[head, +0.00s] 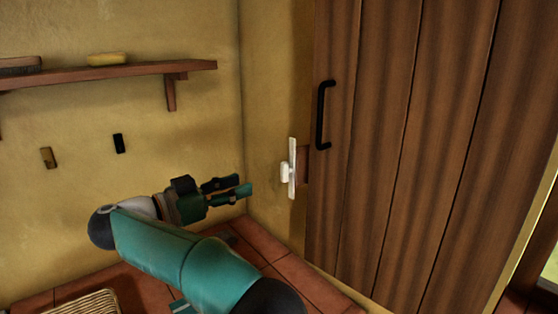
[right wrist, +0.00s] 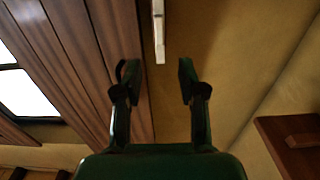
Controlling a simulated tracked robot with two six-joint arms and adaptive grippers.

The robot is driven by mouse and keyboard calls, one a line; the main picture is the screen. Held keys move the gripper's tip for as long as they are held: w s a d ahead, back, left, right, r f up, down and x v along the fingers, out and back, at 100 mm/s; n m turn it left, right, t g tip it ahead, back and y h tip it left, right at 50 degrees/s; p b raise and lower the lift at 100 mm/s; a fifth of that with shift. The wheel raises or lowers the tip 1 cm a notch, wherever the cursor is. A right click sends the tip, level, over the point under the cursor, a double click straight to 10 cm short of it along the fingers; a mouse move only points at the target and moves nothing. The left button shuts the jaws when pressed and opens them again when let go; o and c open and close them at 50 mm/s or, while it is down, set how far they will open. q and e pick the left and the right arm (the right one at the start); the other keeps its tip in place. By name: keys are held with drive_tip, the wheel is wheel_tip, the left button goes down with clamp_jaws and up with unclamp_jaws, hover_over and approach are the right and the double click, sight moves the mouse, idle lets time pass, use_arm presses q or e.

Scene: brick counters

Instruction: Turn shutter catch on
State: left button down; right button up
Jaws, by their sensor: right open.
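The shutter catch (head: 292,170) is a white plate with a small knob, upright on the yellow wall beside the wooden shutter (head: 390,150). In the right wrist view, the white catch (right wrist: 159,30) shows at the top, ahead of the fingertips and roughly between their lines. My right gripper (head: 236,189) is left of the catch in the head view, open and empty, apart from it. Its two fingers (right wrist: 157,75) stand wide apart in the right wrist view. My left gripper is not in view.
A black handle (head: 322,115) stands out from the shutter, above and right of the catch. A wooden shelf (head: 130,73) with a brush (head: 20,65) and a yellow block (head: 107,59) is on the left wall. A tiled counter (head: 285,265) lies below, with a wicker basket (head: 85,303).

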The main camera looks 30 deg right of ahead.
sight(282, 171)
drive_tip(key=d, duration=0.7)
drive_tip(key=w+d, duration=0.1)
drive_tip(key=d, duration=0.3)
drive_tip(key=shift+d, duration=0.2)
drive_tip(key=shift+s, duration=0.1)
clamp_jaws()
drive_tip(key=shift+a, duration=0.1)
